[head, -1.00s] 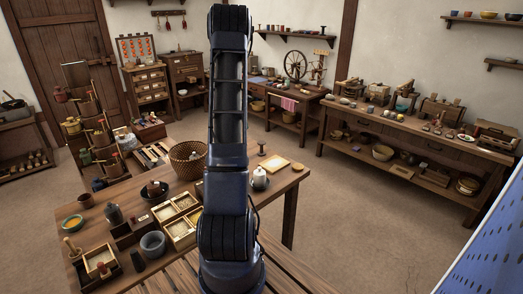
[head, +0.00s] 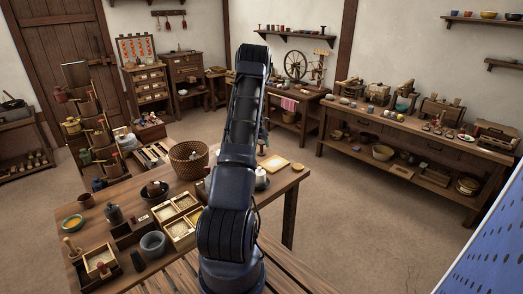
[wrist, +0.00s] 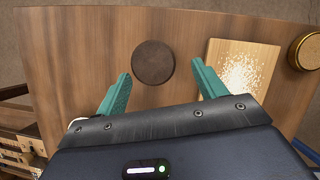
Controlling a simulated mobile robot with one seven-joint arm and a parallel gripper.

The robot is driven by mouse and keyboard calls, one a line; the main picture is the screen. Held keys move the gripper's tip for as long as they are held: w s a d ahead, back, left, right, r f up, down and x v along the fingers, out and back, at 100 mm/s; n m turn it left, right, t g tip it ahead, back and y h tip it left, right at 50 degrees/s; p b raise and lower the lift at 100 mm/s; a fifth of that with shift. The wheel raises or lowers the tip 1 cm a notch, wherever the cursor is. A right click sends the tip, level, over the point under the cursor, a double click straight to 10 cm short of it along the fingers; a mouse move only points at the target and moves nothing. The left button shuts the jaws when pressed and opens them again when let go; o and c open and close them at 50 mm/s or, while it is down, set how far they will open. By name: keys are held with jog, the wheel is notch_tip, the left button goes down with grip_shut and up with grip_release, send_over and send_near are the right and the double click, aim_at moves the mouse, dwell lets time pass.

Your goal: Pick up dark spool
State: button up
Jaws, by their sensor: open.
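The dark spool (wrist: 153,62) shows in the wrist view as a round, dark brown disc seen from above on the wooden table (wrist: 80,50). My gripper (wrist: 161,72) is open, with its two green fingers spread wide and nothing held. The spool lies between the lines of the fingers, around and just past their tips; I cannot tell the height gap. In the head view my arm stands in front of that part of the table and mostly hides the spool and gripper.
A pale square board (wrist: 238,68) with white grains lies close right of the spool, under the right finger. A round brass-rimmed thing (wrist: 305,50) is farther right. In the head view, a wicker basket (head: 188,160) and grain boxes (head: 180,228) crowd the table's left.

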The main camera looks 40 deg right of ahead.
aim_at(261, 148)
jog(key=shift+w+a+x, duration=0.1)
jog(key=shift+w+x, duration=0.05)
jog(key=shift+x, duration=1.4)
jog(key=shift+w+a+x, duration=0.15)
jog(key=shift+x, duration=1.35)
jog(key=c, duration=1)
